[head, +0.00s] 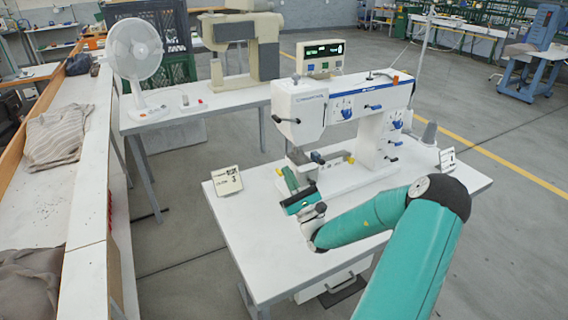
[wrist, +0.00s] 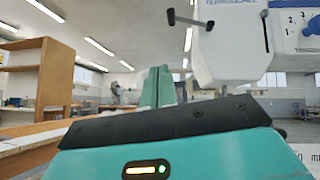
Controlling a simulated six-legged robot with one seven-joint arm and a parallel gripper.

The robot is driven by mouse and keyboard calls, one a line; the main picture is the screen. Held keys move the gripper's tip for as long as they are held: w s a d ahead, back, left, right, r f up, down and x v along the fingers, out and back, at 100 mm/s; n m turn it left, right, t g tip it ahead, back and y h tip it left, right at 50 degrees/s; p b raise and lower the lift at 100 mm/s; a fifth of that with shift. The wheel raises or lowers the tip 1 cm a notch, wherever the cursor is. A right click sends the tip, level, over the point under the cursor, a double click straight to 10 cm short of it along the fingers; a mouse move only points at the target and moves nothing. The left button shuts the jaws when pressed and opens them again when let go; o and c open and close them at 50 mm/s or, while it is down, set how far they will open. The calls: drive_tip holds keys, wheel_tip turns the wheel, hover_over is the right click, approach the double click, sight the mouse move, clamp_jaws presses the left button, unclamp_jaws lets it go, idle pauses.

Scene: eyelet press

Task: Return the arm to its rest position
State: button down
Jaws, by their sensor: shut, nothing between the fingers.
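My teal arm reaches in from the lower right of the head view and bends at a black elbow. My gripper (head: 286,173) is above the white table, in front of and slightly left of the white-and-blue press machine (head: 345,105). In the wrist view the two green fingers of my gripper (wrist: 157,75) stand upright side by side, shut, with nothing held. The machine's head (wrist: 235,45) fills the upper right of that view, beyond and to the right of the fingers. Whether the fingers touch the machine cannot be told.
The white table (head: 260,250) carries a small sign card (head: 227,181) at left and another (head: 447,159) at right. A thread cone (head: 430,133) stands near the right card. Behind are a fan (head: 135,50) and a beige machine (head: 240,45). The table's front left is clear.

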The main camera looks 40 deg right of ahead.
drive_tip(key=shift+s+f, duration=0.1)
drive_tip(key=shift+s, duration=0.1)
idle(0.4)
drive_tip(key=w+a+r+n+g+y, duration=0.2)
drive_tip(key=a+n+g+y, duration=1.55)
drive_tip(key=a, duration=1.15)
drive_tip(key=s+a+f+n+g+h, duration=0.1)
drive_tip(key=s+a+n+g+h, duration=0.7)
drive_tip(key=s+a+n, duration=0.4)
drive_tip(key=s+d+r+n+t+h, duration=0.4)
drive_tip(key=s+d+r+h, duration=0.1)
drive_tip(key=s+r+h, duration=0.1)
drive_tip(key=shift+s+r+n+h, duration=0.35)
drive_tip(key=shift+s+r, duration=0.3)
drive_tip(key=shift+r, duration=0.2)
